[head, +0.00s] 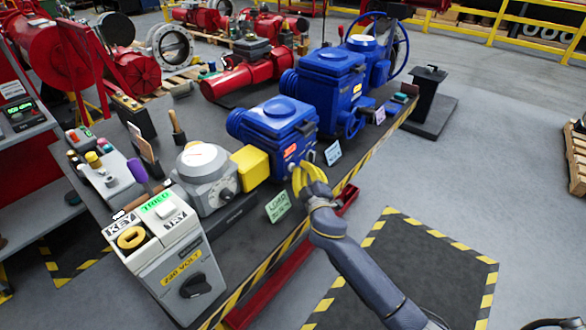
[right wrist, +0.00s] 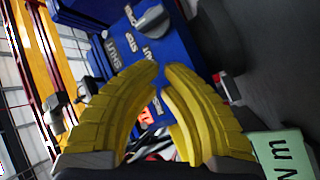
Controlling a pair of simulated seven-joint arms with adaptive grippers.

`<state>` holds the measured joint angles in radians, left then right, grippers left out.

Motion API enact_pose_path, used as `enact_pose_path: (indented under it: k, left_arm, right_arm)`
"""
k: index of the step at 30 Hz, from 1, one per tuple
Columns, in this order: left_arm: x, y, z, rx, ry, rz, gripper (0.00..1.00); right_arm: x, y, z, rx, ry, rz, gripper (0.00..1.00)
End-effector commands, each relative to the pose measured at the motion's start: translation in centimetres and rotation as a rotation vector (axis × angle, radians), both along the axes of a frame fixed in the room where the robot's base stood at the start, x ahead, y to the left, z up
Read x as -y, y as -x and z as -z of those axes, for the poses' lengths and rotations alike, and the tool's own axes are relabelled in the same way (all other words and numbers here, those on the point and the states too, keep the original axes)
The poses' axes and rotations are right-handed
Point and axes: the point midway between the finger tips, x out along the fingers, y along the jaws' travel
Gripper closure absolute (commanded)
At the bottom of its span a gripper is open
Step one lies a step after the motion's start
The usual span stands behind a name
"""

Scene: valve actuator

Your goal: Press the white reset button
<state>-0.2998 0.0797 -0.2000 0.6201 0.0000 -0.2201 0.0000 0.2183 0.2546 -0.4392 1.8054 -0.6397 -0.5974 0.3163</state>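The blue actuator (head: 275,125) stands on the dark bench, its small controls on the face toward my right gripper. In the right wrist view its blue face (right wrist: 135,50) carries a grey knob (right wrist: 152,18) and white lettering, including STOP and SHUT. My right gripper (head: 311,176) has yellow fingers just in front of that face; contact cannot be told. In the right wrist view the fingertips (right wrist: 162,66) are almost together with nothing held. I cannot make out a white reset button clearly; the fingers cover part of the face.
A control box (head: 165,240) with a yellow ring and pale push-button stands at the near end of the bench. A grey dial unit (head: 205,175) is beside the actuator. A green label card (head: 278,207) stands at the bench edge. More blue actuators (head: 330,75) are behind.

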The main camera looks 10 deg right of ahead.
Motion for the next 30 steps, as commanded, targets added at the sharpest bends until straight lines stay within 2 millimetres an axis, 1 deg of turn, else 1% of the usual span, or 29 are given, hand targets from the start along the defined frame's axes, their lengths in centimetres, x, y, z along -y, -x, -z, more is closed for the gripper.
enact_pose_path:
  k: [30]
  left_arm:
    - [0.0,0.0,0.0,0.0,0.0,0.0,0.54]
  right_arm:
    - [-0.49,-0.55,-0.05,0.001,-0.001,-0.001,1.0]
